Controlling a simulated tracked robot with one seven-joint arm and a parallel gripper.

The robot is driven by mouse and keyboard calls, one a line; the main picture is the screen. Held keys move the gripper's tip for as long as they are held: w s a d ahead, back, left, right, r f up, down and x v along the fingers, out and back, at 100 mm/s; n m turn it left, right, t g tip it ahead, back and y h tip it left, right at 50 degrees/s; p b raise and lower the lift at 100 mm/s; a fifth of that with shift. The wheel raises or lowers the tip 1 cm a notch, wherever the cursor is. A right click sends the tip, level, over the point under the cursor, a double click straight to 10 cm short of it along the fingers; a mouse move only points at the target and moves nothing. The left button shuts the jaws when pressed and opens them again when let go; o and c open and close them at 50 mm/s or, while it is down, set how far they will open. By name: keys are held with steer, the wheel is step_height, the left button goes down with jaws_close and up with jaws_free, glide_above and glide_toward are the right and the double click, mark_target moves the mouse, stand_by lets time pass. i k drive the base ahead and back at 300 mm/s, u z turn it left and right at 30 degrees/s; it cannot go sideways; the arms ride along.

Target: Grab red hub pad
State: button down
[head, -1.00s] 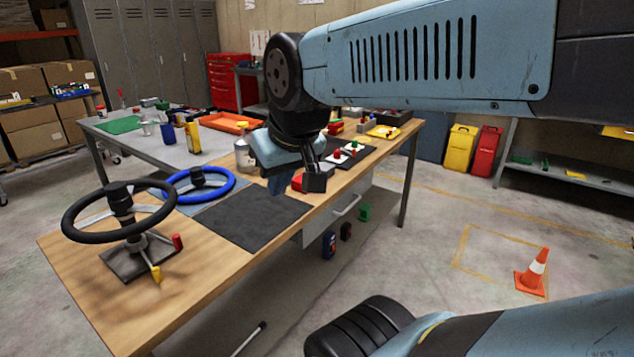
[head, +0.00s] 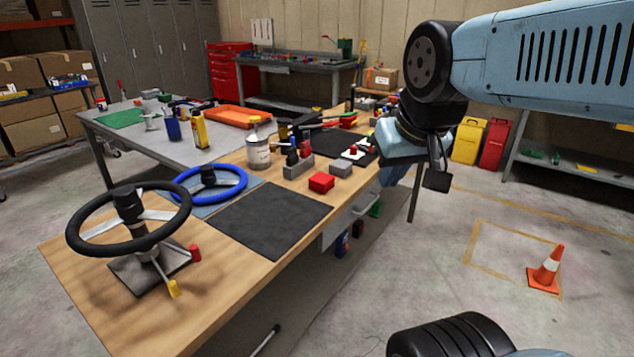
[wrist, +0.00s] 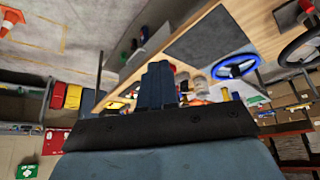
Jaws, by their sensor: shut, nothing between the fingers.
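The red hub pad (head: 321,182) looks like a small red block. It lies on the wooden workbench (head: 232,268), just beyond the far corner of the dark mat. My gripper (head: 391,176) is raised to the right of the pad in the head view, near the bench's right edge and apart from the pad. In the wrist view my gripper (wrist: 160,78) has its two fingers together, with nothing between them. The fingers and wrist body block part of the bench there, and I cannot make out the pad clearly.
The dark mat (head: 270,220) is bare. A black steering wheel (head: 130,218) on a stand and a blue wheel (head: 209,184) are to the left. A bottle (head: 257,150) and grey blocks (head: 298,166) stand close to the pad. An orange cone (head: 545,268) is on the floor.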

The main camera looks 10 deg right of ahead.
mark_target(321, 182)
steer(key=k, duration=1.2)
steer(key=z, duration=0.35)
steer(key=i, duration=0.45)
steer(key=z, duration=0.45)
steer(key=i, duration=2)
steer(key=u, duration=0.55)
